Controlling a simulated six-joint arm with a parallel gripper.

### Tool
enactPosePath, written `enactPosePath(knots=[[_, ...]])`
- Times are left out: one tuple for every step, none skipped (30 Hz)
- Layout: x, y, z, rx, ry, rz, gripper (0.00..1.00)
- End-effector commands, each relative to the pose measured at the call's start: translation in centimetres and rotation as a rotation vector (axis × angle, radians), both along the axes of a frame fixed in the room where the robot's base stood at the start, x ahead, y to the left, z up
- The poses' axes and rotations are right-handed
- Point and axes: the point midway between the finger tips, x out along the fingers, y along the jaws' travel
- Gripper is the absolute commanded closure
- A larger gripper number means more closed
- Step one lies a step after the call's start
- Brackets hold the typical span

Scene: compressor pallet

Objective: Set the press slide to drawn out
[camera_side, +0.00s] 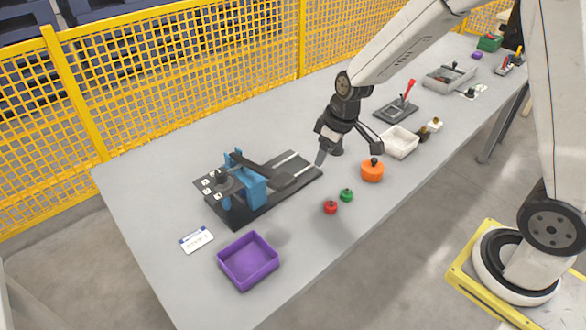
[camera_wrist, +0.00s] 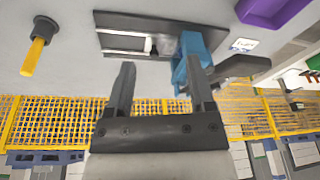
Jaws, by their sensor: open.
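The press (camera_side: 250,190) has a blue frame on a dark base plate, at the left of the table in the side view. Two pale rails (camera_side: 296,166) run along the base's right half, with a dark flat piece beside the frame that looks like the slide (camera_side: 284,180). In the wrist view the blue frame (camera_wrist: 190,50) and the base plate (camera_wrist: 180,22) lie ahead of the fingers, with a small white block (camera_wrist: 148,45) at the rails. My gripper (camera_side: 345,148) is open and empty, above the table off the base's right end. It also shows in the wrist view (camera_wrist: 158,68).
A purple tray (camera_side: 248,262) and a label card (camera_side: 196,240) lie near the press. Red (camera_side: 330,207) and green (camera_side: 346,195) knobs and an orange pot (camera_side: 372,172) stand right of it. A white tray (camera_side: 400,143) is farther right. Yellow fencing (camera_side: 200,70) backs the table.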

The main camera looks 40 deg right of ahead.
Motion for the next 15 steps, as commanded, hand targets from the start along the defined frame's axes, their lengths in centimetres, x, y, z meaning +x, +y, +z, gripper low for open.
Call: enactPosePath(knots=[[1.3,0.0,-0.6,0.005,-0.002,0.028,0.31],[2.0,0.0,-0.8,0.007,-0.004,0.049,0.31],[3.0,0.1,-1.2,0.012,-0.009,0.074,0.31],[3.7,0.1,-1.5,0.013,-0.014,0.094,0.31],[4.4,0.1,-1.8,0.017,-0.018,0.114,0.31],[5.4,0.1,-2.2,0.02,-0.024,0.142,0.31],[6.0,0.2,-2.5,0.023,-0.028,0.161,0.31],[6.7,0.2,-2.9,0.025,-0.033,0.182,0.31],[7.6,0.2,-3.3,0.03,-0.04,0.208,0.31],[8.3,0.2,-3.7,0.032,-0.047,0.228,0.31],[8.9,0.3,-4.1,0.035,-0.053,0.248,0.31],[9.8,0.3,-4.6,0.039,-0.061,0.275,0.31],[10.4,0.3,-4.9,0.042,-0.068,0.295,0.31],[11.0,0.3,-5.3,0.044,-0.076,0.314,0.31],[11.7,0.3,-5.7,0.047,-0.085,0.337,0.31]])
